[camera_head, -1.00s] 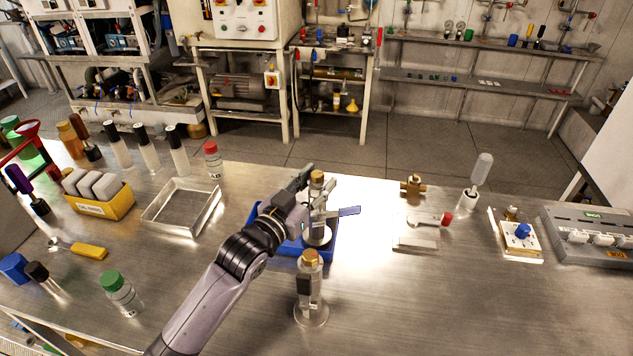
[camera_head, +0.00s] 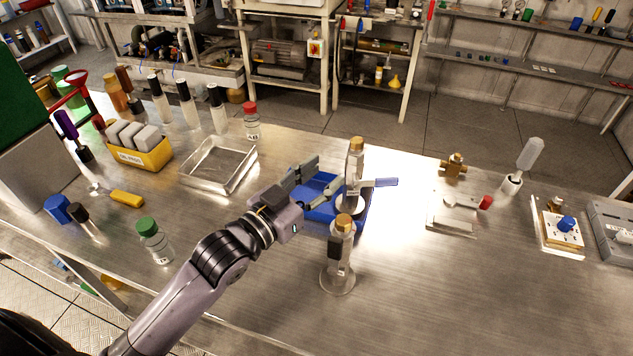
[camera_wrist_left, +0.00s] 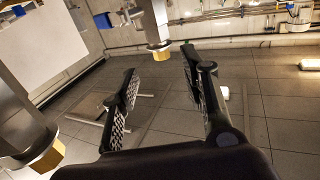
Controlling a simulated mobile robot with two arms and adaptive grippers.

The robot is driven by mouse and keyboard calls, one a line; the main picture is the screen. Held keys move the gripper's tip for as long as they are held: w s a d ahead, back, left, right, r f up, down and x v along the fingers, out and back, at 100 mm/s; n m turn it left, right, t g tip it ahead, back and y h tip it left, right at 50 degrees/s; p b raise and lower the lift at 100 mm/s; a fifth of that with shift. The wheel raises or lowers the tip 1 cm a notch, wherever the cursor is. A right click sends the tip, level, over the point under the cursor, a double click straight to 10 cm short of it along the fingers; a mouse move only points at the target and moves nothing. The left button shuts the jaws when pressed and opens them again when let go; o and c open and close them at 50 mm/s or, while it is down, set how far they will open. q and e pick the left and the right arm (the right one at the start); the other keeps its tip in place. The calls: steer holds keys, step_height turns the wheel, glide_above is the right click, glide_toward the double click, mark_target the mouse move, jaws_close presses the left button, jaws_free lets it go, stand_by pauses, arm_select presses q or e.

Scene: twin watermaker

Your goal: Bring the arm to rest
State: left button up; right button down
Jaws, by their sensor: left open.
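My left arm (camera_head: 185,300) reaches in from the bottom left over the steel bench. My left gripper (camera_head: 316,182) is open and empty, above the blue tray (camera_head: 318,222). It is just left of a clear cylinder with a brass cap (camera_head: 355,165) that stands upright in the tray. A second brass-capped cylinder (camera_head: 341,250) stands on a round base in front of the tray. In the left wrist view the open fingers (camera_wrist_left: 160,65) have nothing between them. One capped cylinder (camera_wrist_left: 155,25) shows beyond the fingers, another (camera_wrist_left: 30,145) at lower left. My right gripper is not in view.
A metal tray (camera_head: 186,179), a yellow box (camera_head: 155,160) and a green-capped bottle (camera_head: 152,242) are to the left. A brass fitting (camera_head: 453,168) and a blue-knobbed block (camera_head: 563,228) are to the right. The bench's front right is clear.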

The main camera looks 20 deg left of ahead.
arm_select(q)
steer(key=shift+s+a, duration=0.2)
steer(key=shift+s, duration=0.35)
steer(key=shift+r, duration=0.15)
